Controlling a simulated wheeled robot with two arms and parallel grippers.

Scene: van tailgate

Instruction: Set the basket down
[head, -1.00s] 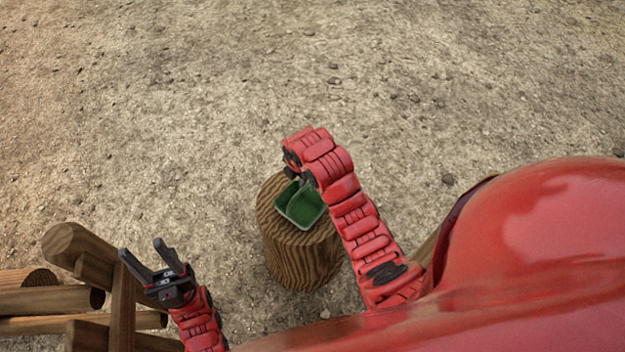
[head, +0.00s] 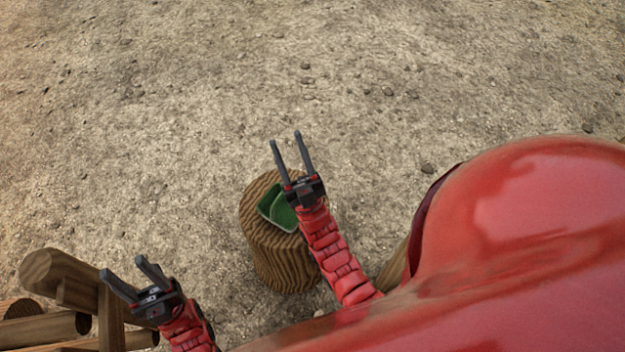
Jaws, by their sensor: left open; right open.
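A green basket (head: 279,208) sits on top of a wooden stump (head: 259,250) near the middle of the head view. My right gripper (head: 284,141) is open and empty, its fingers pointing up the picture above and beside the basket. Its wrist and arm hide the basket's right side. My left gripper (head: 122,268) is open and empty at the lower left, well apart from the basket.
A structure of wooden logs (head: 66,280) stands at the lower left by my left arm. Gravelly ground (head: 200,90) with small stones is open across the upper part of the view.

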